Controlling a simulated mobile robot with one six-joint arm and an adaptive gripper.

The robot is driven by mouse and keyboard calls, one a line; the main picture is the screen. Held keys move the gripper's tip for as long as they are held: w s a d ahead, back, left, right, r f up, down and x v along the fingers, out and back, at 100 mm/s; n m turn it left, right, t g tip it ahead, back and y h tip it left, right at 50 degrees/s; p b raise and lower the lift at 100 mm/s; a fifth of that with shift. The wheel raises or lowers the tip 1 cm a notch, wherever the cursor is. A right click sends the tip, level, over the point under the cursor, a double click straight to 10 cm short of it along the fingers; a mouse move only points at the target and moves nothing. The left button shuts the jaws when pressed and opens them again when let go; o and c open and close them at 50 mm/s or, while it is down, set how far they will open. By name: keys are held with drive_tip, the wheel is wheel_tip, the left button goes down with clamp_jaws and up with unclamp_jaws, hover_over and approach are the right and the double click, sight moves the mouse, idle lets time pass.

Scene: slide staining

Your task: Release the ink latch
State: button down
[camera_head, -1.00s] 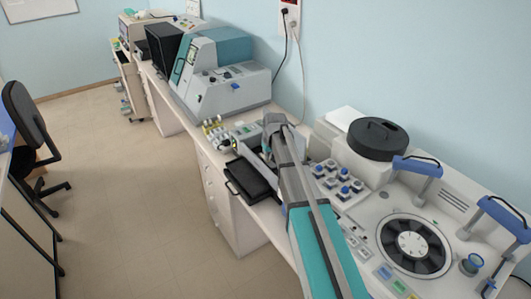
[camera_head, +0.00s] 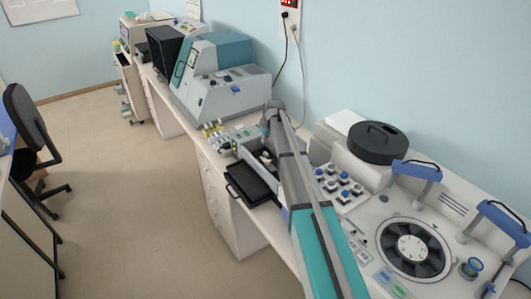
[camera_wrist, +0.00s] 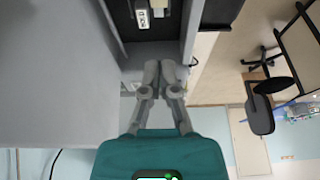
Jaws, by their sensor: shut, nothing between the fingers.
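My gripper (camera_wrist: 161,70) shows in the wrist view with its two fingers shut together and nothing between them. The fingertips are at the near edge of a dark recess in a grey device (camera_wrist: 65,75). In the recess are a small white part with dark markings (camera_wrist: 143,19) and a pale beige block (camera_wrist: 161,5), cut off by the frame. I cannot tell which part is the ink latch, or whether the fingers touch anything. In the head view the device (camera_head: 246,134) stands on the bench, partly behind my arm, which hides my fingers.
A black tray (camera_head: 252,181) juts from the device over the bench edge. Small bottles (camera_head: 215,132) stand left of it. Blue-capped containers (camera_head: 343,180) and a round rotor (camera_head: 414,246) lie right of my arm. A large grey-teal machine (camera_head: 225,95) stands behind.

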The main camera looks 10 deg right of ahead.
sight(269, 164)
drive_tip(key=shift+f, duration=0.1)
drive_tip(key=b+x, duration=0.9)
drive_tip(key=x, duration=0.1)
drive_tip(key=s, duration=0.1)
drive_tip(key=s+d, duration=0.1)
drive_tip(key=s, duration=0.1)
drive_tip(key=shift+s+d, duration=0.1)
drive_tip(key=shift+s, duration=0.1)
drive_tip(key=shift+s+d, duration=0.1)
drive_tip(key=shift+s, duration=0.1)
idle(0.4)
drive_tip(key=shift+s+d, duration=0.25)
drive_tip(key=shift+s, duration=0.35)
drive_tip(key=shift+s+d, duration=0.25)
drive_tip(key=shift+s, duration=0.35)
drive_tip(key=shift+s+d, duration=0.25)
drive_tip(key=shift+s, duration=0.35)
drive_tip(key=shift+w, duration=0.15)
